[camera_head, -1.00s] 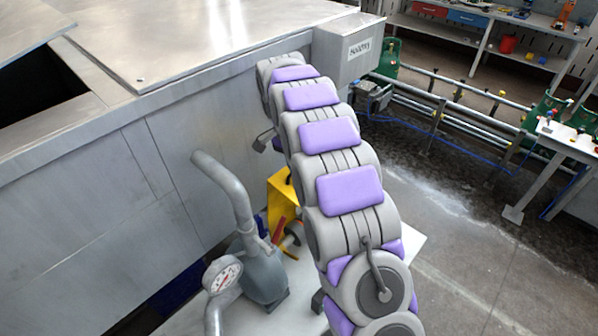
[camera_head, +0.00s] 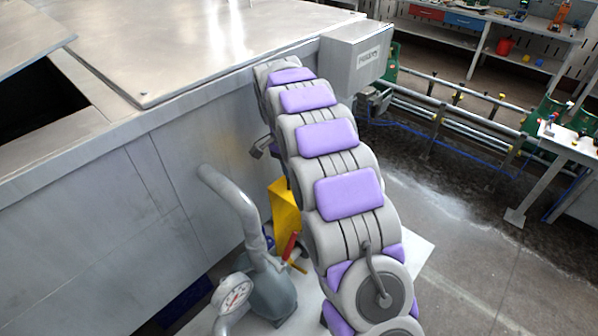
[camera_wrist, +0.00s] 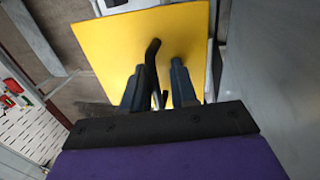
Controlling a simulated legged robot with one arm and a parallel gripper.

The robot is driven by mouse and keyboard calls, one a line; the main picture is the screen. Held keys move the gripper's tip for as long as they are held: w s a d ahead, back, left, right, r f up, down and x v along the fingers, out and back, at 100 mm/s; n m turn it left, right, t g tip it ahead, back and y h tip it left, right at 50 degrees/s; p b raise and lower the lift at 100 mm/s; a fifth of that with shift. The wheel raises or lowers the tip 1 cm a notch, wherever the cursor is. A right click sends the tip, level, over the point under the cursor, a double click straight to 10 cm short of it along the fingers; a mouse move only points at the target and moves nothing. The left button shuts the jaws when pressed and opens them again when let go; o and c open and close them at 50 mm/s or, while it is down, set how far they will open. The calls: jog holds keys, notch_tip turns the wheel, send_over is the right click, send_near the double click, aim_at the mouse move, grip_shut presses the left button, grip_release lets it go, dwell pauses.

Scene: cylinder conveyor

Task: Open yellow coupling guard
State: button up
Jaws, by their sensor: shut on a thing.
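The yellow coupling guard (camera_head: 284,210) shows in the head view beside the grey pump (camera_head: 270,285), partly hidden behind my arm. It looks tilted. In the wrist view the yellow guard (camera_wrist: 112,50) fills the upper middle as a flat panel. A black bent handle (camera_wrist: 152,58) stands out from it. My gripper (camera_wrist: 160,76) has its two dark fingers on either side of this handle, shut on it. The exact contact is partly hidden in shadow. The head view does not show the fingers clearly.
A large metal housing (camera_head: 185,175) stands close on the left of my arm. A pressure gauge (camera_head: 232,293), a curved pipe and a red lever (camera_head: 290,246) are near the guard. A pipe rail (camera_head: 470,125) runs behind on the right. The floor at right is clear.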

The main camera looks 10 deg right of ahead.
jog(key=o, duration=0.3)
jog(key=shift+w+a+f, duration=0.1)
jog(key=shift+a+f, duration=0.15)
jog(key=shift+a, duration=0.1)
jog(key=shift+w+d+r, duration=0.2)
jog(key=shift+r, duration=0.4)
jog(key=r, duration=0.2)
jog(key=shift+s+a+r, duration=0.1)
jog(key=shift+a+r, duration=0.1)
jog(key=shift+r, duration=0.1)
jog(key=s, duration=0.5)
jog(key=s+r, duration=0.1)
jog(key=s, duration=0.9)
jog(key=shift+s+d+r, duration=0.3)
jog(key=shift+s+r, duration=0.05)
jog(key=shift+s, duration=0.05)
jog(key=shift+c, duration=0.4)
